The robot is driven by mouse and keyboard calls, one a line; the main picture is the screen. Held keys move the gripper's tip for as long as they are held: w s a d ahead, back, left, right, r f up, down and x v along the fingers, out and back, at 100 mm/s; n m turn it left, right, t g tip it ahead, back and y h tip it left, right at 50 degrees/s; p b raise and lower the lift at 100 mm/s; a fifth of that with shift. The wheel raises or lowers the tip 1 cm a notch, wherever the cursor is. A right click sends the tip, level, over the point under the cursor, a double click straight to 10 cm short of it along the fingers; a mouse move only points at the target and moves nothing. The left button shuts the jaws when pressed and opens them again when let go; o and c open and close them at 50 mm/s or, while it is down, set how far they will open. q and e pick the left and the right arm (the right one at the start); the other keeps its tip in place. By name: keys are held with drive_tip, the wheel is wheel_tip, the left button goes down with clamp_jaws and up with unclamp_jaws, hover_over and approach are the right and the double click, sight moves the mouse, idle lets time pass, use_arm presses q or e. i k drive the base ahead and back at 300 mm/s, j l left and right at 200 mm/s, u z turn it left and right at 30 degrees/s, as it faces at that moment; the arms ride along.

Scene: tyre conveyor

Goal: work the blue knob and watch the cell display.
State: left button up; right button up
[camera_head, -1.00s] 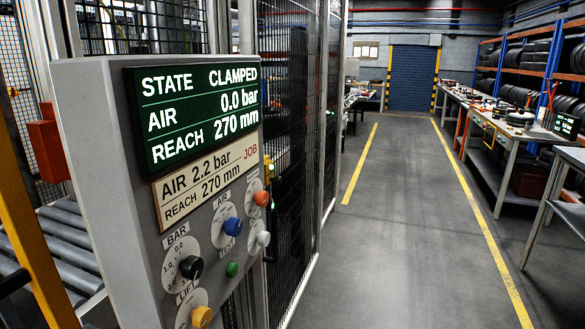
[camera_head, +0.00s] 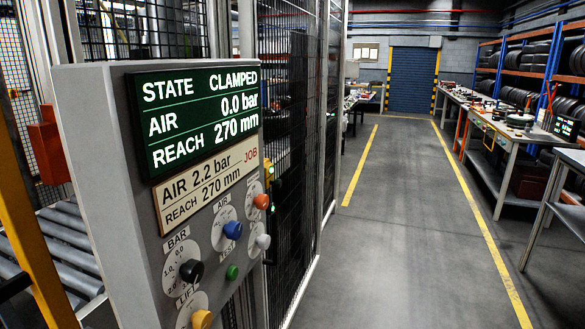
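The blue knob (camera_head: 232,230) sits on a white dial on the grey control panel (camera_head: 118,190), under the label AIR. The cell display (camera_head: 203,118) is a dark screen at the top of the panel. It reads STATE CLAMPED, AIR 0.0 bar, REACH 270 mm. A job plate (camera_head: 208,184) below it reads AIR 2.2 bar, REACH 270 mm. Neither of my grippers is in view.
Around the blue knob are a black knob (camera_head: 192,271), an orange knob (camera_head: 261,202), a white knob (camera_head: 263,241), a yellow knob (camera_head: 202,319) and a green button (camera_head: 232,272). A mesh fence stands behind the panel. The aisle (camera_head: 400,220) to the right is clear.

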sight(233, 230)
drive_tip(key=i+l+u, duration=0.15)
drive_tip(key=l+u, duration=0.25)
drive_tip(key=l, duration=0.2)
drive_tip(key=l+u, duration=0.45)
drive_tip(key=l, duration=0.15)
